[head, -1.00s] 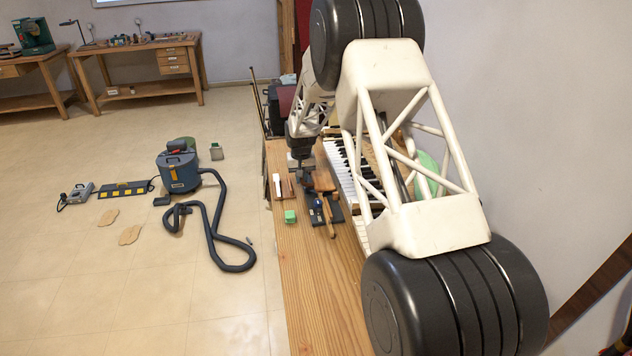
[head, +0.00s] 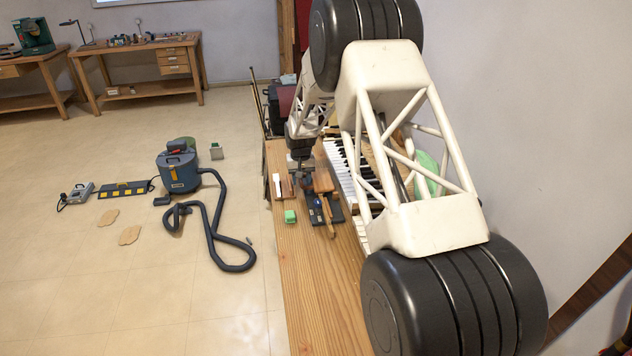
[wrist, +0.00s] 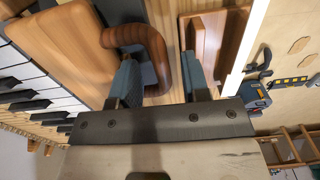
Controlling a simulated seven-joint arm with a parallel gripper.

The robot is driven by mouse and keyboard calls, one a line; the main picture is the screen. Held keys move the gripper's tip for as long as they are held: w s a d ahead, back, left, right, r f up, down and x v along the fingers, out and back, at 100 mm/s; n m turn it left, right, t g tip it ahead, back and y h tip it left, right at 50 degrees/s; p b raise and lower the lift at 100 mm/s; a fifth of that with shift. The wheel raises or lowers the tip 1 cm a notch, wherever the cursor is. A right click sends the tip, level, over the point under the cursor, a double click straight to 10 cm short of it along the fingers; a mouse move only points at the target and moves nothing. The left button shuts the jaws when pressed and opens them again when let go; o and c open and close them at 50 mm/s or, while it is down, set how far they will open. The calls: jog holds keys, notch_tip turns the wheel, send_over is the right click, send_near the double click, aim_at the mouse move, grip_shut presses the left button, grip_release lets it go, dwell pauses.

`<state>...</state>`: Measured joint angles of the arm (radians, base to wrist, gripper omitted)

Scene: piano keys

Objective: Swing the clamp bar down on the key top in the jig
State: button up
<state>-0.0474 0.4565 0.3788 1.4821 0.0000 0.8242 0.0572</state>
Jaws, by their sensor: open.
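The jig (head: 338,211) is a dark base with blue parts on the wooden bench, small in the head view. A brown wooden piece (head: 323,181), which looks like the clamp bar, stands at its far end. In the wrist view a wooden block (wrist: 125,20) and a darker curved brown piece (wrist: 159,48) lie ahead of my gripper (wrist: 160,82). My gripper is open, with its blue-grey fingers apart on either side of part of the curved piece; I cannot tell whether they touch it. The key top in the jig cannot be made out clearly.
Piano keys (wrist: 28,75) run close along the left of the wrist view. A white strip (head: 277,186) lies on a brown board left of the jig. The near bench top (head: 305,270) is clear.

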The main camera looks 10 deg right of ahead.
jog(key=shift+r, duration=0.1)
jog(key=shift+r, duration=2.85)
